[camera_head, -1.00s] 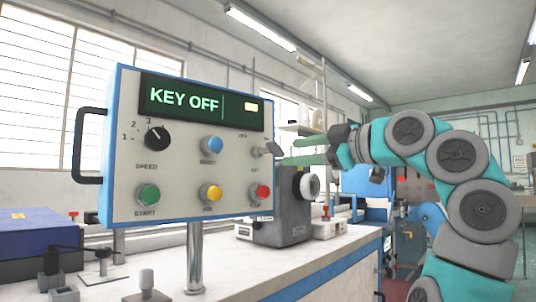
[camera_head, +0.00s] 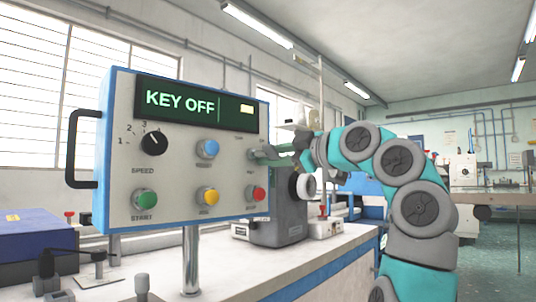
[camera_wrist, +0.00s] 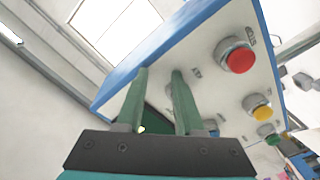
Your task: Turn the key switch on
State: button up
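The control panel (camera_head: 180,175) is a white-faced box with blue edges on a metal post. Its display (camera_head: 195,103) reads KEY OFF. Bare panel shows between the fingertips.
The panel also has a black speed dial (camera_head: 154,142), a blue button (camera_head: 207,149), a green button (camera_head: 145,200) and a yellow button (camera_head: 208,197). A grey machine (camera_head: 283,215) stands behind the panel on the white bench (camera_head: 270,265). A black handle (camera_head: 84,150) is at the left.

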jog(key=shift+s+a+r+n+y, duration=0.15)
jog(key=shift+s+a+r, duration=0.1)
jog(key=shift+s+a, duration=0.2)
jog(key=shift+s+a+r+n+y, duration=0.2)
jog(key=shift+s+a, duration=0.1)
jog(key=shift+a, duration=0.25)
grip_shut()
grip_release()
jog(key=shift+w+d+f, duration=0.1)
jog(key=shift+w+d, duration=0.2)
jog(key=shift+d, duration=0.25)
jog(key=shift+b+v, duration=0.65)
jog(key=shift+v, duration=0.65)
jog(key=b+v, duration=0.1)
jog(key=v, duration=0.5)
jog(key=shift+w+d+b, duration=0.25)
jog(key=shift+d+b, duration=0.15)
jog(key=shift+f, duration=0.1)
jog(key=v, duration=0.7)
jog(key=shift+s+d+b, duration=0.2)
jog(key=shift+s+b, duration=0.15)
jog(key=shift+b, duration=0.05)
